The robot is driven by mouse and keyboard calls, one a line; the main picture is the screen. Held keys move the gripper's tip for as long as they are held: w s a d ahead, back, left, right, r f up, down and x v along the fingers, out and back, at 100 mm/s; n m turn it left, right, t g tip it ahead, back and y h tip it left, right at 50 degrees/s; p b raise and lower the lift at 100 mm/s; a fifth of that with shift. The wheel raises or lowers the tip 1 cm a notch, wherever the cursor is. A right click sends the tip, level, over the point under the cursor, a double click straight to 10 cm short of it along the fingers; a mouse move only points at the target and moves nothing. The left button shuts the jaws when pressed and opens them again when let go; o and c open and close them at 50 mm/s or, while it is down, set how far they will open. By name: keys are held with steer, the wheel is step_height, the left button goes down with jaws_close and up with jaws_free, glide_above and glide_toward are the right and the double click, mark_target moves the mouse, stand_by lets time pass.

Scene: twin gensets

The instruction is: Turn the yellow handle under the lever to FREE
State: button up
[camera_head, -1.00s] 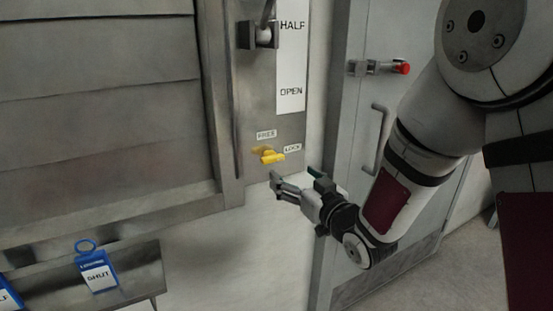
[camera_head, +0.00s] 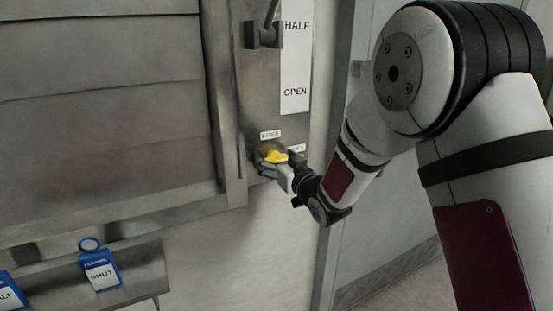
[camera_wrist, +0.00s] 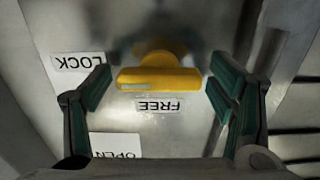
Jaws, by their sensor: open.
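The yellow handle (camera_head: 272,156) sits on the metal panel below the lever (camera_head: 264,33). In the wrist view the handle (camera_wrist: 160,78) lies crosswise between the open fingers of my gripper (camera_wrist: 160,92), its left end pointing toward the LOCK side. Its right end is close to the right finger; I cannot tell if they touch. The FREE label (camera_wrist: 160,105) and LOCK label (camera_wrist: 78,66) show upside down in the wrist view. In the head view my gripper (camera_head: 275,170) is at the handle and partly covers it and the LOCK label (camera_head: 297,148). The FREE label (camera_head: 270,135) is clear.
A white scale strip (camera_head: 296,65) reading HALF and OPEN runs above the handle. A slatted shutter (camera_head: 100,100) fills the left. Blue tags (camera_head: 100,272) hang on a ledge at lower left.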

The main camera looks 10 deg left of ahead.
steer(key=c, duration=1.2)
steer(key=shift+o, duration=0.2)
steer(key=shift+n+b, duration=0.3)
steer(key=shift+b, duration=0.1)
steer(key=n+b, duration=0.4)
steer(key=b, duration=0.1)
steer(key=shift+f, duration=0.2)
steer(key=n+b, duration=0.5)
steer(key=b, duration=0.1)
steer(key=shift+a, duration=0.1)
steer(key=n+b, duration=0.5)
steer(key=b, duration=0.3)
steer(key=shift+s+f, duration=0.1)
steer(key=shift+f, duration=0.05)
steer(key=n+b, duration=0.3)
steer(key=b, duration=0.1)
steer(key=shift+n, duration=0.3)
